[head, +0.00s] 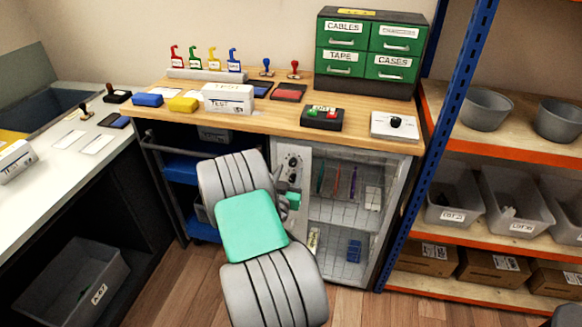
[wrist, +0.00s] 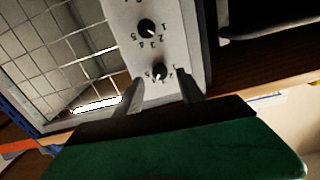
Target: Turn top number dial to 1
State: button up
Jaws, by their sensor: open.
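The wrist view is upside down, so the top dial (wrist: 160,72) is the lower one there. A second dial (wrist: 147,27) lies beyond it. My gripper (wrist: 160,78) is open, with one finger on each side of the top dial in the picture. I cannot tell whether they touch it or exactly which number its pointer faces.
The wire-grid cabinet door (wrist: 50,45) is beside the panel. The wooden bench (head: 270,122) above holds stamps, ink pads, boxes and a green drawer unit (head: 370,50). A blue-posted shelf (head: 500,150) stands right. A blue-tray cart (head: 180,168) is left of the panel.

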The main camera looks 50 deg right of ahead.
aim_at(293, 163)
jog(key=shift+x, duration=1.45)
jog(key=shift+c, duration=0.5)
grip_shut()
